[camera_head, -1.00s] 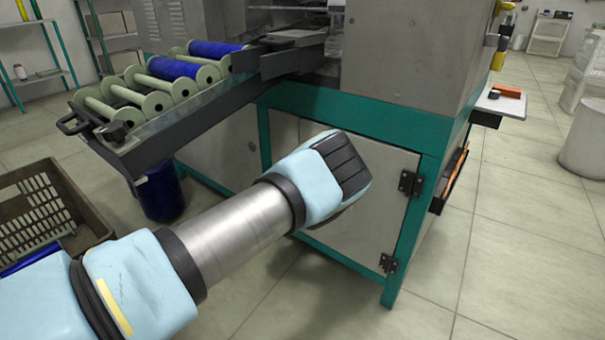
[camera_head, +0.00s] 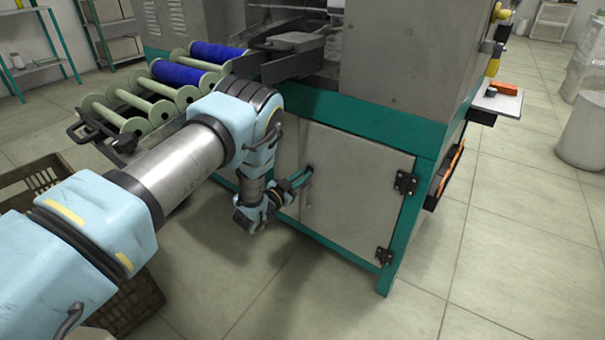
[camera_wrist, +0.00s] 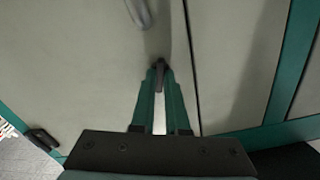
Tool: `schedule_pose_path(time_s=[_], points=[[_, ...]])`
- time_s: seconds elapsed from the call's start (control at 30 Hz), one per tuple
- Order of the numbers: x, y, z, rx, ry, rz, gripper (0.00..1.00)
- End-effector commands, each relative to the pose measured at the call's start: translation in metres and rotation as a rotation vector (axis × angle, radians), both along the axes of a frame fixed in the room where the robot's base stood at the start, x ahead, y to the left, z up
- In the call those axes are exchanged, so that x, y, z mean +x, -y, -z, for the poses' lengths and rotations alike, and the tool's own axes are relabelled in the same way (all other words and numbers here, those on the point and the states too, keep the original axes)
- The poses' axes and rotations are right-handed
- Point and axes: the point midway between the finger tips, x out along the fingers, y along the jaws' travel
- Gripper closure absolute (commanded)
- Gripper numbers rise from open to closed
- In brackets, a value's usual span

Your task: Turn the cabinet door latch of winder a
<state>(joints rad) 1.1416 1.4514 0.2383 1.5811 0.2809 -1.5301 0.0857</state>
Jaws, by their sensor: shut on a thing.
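The winder's grey cabinet door (camera_head: 360,195) is closed in its green frame. My gripper (camera_head: 303,176) reaches the front of the cabinet near the door's left edge, and its fingers look nearly together. In the wrist view, the two green fingers (camera_wrist: 160,72) are closed around a small dark latch (camera_wrist: 160,64) beside the vertical door seam. The tips cover the latch's sides, and its exact angle is hard to tell. A grey handle-like piece (camera_wrist: 138,12) shows above the fingertips, apart from them.
A roller rack (camera_head: 150,90) with green-flanged bobbins, some wound blue, juts out left of the cabinet above my forearm. A brown crate (camera_head: 125,300) stands on the floor at left. Black hinges (camera_head: 405,183) line the door's right side.

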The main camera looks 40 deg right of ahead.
Motion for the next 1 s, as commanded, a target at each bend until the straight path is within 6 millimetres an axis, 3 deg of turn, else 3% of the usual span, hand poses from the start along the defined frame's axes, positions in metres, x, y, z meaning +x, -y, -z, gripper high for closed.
schedule_pose_path(time_s=[0.4,1.0], points=[[0.0004,-0.0002,0.0001,-0.047,-0.274,-0.002,1.00],[-0.0003,-0.0003,0.0010,-0.059,-0.356,0.000,1.00]])
